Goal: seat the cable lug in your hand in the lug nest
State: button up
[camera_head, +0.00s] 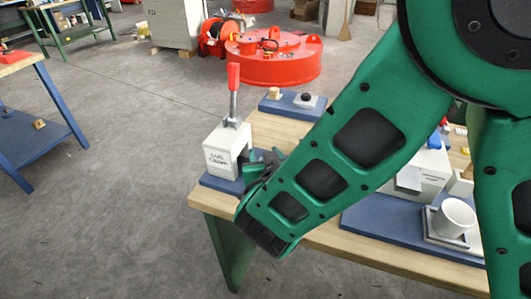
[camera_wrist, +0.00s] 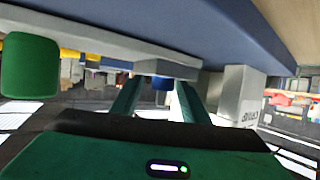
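The lug clamp (camera_head: 225,150) is a pale block with a black label and a red upright lever, at the table's left end. In the upside-down wrist view its pale block (camera_wrist: 240,95) is right of my fingers. My gripper (camera_head: 265,165) is just right of the clamp, partly hidden by my forearm. In the wrist view my two green fingers (camera_wrist: 158,88) stand apart, with a small blue piece (camera_wrist: 162,84) between their tips. I cannot tell whether this is the cable lug or whether the fingers touch it. A grey block (camera_wrist: 168,69) lies just beyond the tips, possibly the lug nest.
The wooden table (camera_head: 325,237) carries the clamp's blue base. Behind is a blue plate (camera_head: 285,105) with small parts. A white cup (camera_head: 454,217) stands on a blue plate at right. A red round magnet (camera_head: 272,62) is on the floor behind.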

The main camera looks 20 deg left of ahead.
jog(key=v, duration=1)
jog(key=shift+s+d+r, duration=0.1)
jog(key=shift+s+d, duration=0.1)
jog(key=shift+s, duration=0.05)
dwell(0.3)
